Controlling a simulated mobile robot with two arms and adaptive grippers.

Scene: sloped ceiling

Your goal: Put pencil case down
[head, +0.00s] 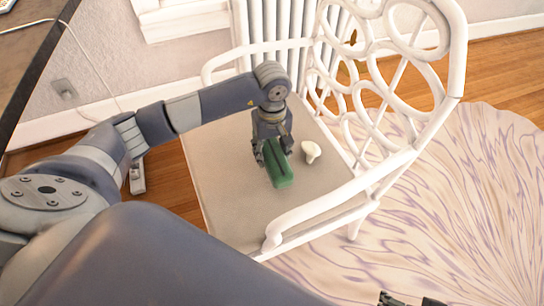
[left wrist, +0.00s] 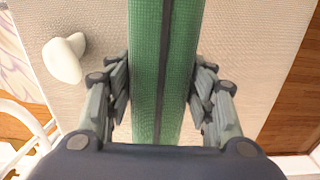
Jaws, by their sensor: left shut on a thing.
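A green pencil case (head: 278,166) with a dark zip line is over the grey-beige seat of a white chair (head: 225,205). My left gripper (head: 271,151) points down with its fingers on either side of the case, shut on it. In the left wrist view the case (left wrist: 146,70) runs between the two sets of fingers (left wrist: 160,90). I cannot tell whether its underside touches the seat. At the bottom edge of the head view a small dark part (head: 405,300) shows, perhaps of my right gripper; its fingers cannot be made out.
A small white mushroom-shaped object (head: 311,151) lies on the seat right of the case, and also shows in the left wrist view (left wrist: 64,58). The chair's armrest (head: 310,210) and looped backrest (head: 400,85) stand around the seat. The front of the seat is clear.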

